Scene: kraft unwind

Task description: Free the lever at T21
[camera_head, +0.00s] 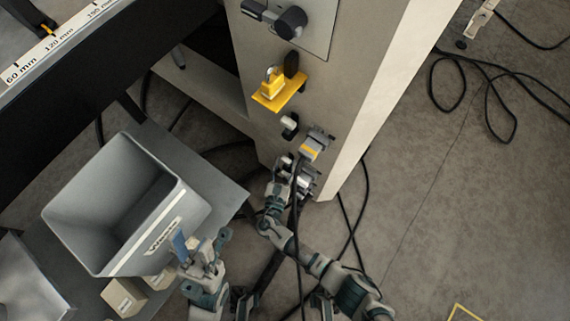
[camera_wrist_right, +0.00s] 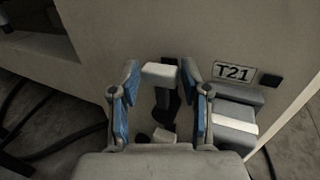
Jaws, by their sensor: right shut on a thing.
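The pale lever (camera_wrist_right: 160,72) at T21 sits on the cabinet face, left of the T21 label (camera_wrist_right: 234,73) in the right wrist view. My right gripper (camera_wrist_right: 160,80) has its two blue-padded fingers on either side of the lever's handle, shut on it. In the head view my right gripper (camera_head: 282,165) is at the low part of the cabinet and mostly hides this lever. A grey box with a pale stripe (camera_wrist_right: 230,122) lies below the label. My left gripper (camera_head: 202,243) is open and empty, in front of the grey bin.
A grey bin (camera_head: 75,220) stands at left. Black cables (camera_head: 490,90) lie on the floor.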

